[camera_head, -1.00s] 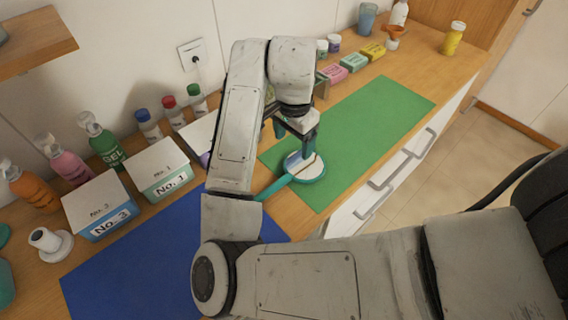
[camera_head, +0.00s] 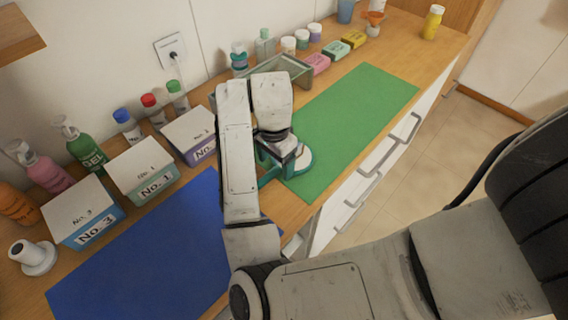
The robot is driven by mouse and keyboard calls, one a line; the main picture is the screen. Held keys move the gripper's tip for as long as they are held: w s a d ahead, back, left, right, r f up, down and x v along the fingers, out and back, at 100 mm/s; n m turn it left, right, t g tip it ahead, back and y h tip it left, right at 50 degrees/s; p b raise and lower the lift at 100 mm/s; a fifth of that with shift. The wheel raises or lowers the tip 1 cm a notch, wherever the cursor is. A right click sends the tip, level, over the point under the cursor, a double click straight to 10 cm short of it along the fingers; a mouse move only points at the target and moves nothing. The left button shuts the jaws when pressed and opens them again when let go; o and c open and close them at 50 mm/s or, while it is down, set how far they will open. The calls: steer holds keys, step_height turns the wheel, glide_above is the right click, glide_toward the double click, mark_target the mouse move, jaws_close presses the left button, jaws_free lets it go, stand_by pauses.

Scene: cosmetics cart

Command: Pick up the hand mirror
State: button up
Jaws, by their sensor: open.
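The hand mirror (camera_head: 304,161) has a round white face with a teal rim and a teal handle. It lies at the near left edge of the green mat (camera_head: 352,112), its handle running left toward the bare wood. My gripper (camera_head: 283,172) is open, low over the mirror at the left side of its round head, near the handle. My wrist hides part of the mirror and handle. I cannot tell whether the fingers touch it.
A blue mat (camera_head: 150,255) lies to the left. Lidded boxes (camera_head: 143,170) and several bottles (camera_head: 85,142) stand along the wall. A glass-like tray (camera_head: 290,68) stands behind my gripper. Small soap-like boxes (camera_head: 335,50) line the mat's back edge. The green mat's right part is clear.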

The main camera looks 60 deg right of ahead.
step_height(320, 180, down, 2)
jaws_close()
stand_by(0.9)
